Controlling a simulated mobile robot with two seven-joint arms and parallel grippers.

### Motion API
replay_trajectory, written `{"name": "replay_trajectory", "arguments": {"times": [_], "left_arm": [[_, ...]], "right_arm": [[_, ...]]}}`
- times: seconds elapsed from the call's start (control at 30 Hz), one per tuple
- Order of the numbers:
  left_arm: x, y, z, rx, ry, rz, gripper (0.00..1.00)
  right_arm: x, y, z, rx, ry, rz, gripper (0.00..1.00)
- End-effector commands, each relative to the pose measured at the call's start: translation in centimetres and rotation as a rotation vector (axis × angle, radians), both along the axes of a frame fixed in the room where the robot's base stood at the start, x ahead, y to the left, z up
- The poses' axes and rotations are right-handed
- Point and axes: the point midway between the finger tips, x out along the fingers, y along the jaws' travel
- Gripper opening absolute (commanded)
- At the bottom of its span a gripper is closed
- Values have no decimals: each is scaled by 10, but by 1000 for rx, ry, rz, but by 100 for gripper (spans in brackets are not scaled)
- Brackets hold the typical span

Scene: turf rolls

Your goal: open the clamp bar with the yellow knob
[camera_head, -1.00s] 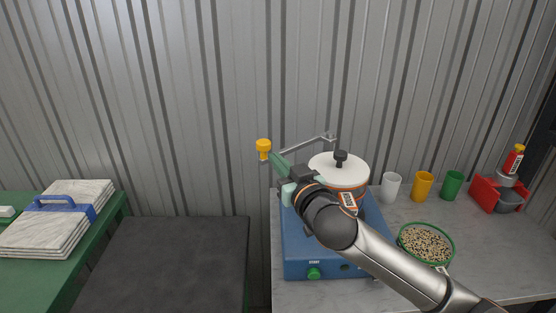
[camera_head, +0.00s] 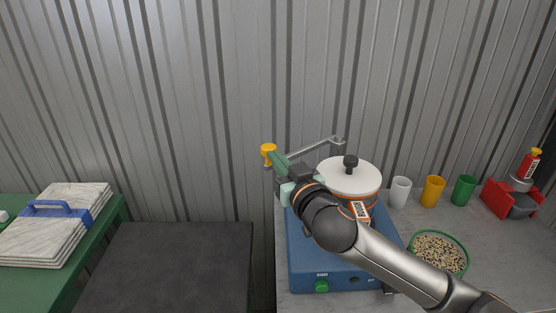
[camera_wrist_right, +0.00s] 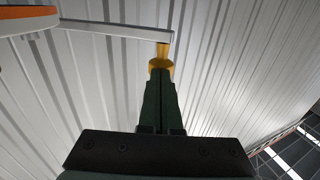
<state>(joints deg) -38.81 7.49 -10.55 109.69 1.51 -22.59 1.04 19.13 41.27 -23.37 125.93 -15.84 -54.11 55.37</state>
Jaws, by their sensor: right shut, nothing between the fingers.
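The clamp bar (camera_head: 308,148) is a thin grey bar raised behind and left of the white-lidded pot (camera_head: 345,180) on the blue machine (camera_head: 335,265). Its yellow knob (camera_head: 268,149) stands at the bar's left end. The bar (camera_wrist_right: 115,27) and knob (camera_wrist_right: 160,64) also show in the wrist view. My right gripper (camera_head: 271,155) has its green fingers shut and empty, with the tips at the knob. In the wrist view the fingertips (camera_wrist_right: 160,78) overlap the knob's lower edge; I cannot tell if they touch. My left gripper is out of view.
White (camera_head: 400,192), yellow (camera_head: 433,191) and green (camera_head: 463,190) cups, a red bin (camera_head: 497,197) and a green-rimmed bowl of seeds (camera_head: 438,252) stand right of the machine. A corrugated wall (camera_head: 180,110) is close behind. A dark flat surface (camera_head: 170,270) lies to the left.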

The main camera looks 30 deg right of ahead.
Motion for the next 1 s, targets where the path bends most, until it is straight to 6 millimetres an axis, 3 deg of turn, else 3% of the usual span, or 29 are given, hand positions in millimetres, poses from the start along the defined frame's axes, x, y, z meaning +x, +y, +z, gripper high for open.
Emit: {"name": "replay_trajectory", "arguments": {"times": [0.6, 1.0], "left_arm": [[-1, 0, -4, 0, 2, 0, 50], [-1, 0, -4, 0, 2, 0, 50]], "right_arm": [[53, 9, 0, 2, 2, -120, 0], [54, 10, 0, 1, 2, -119, 0]]}}
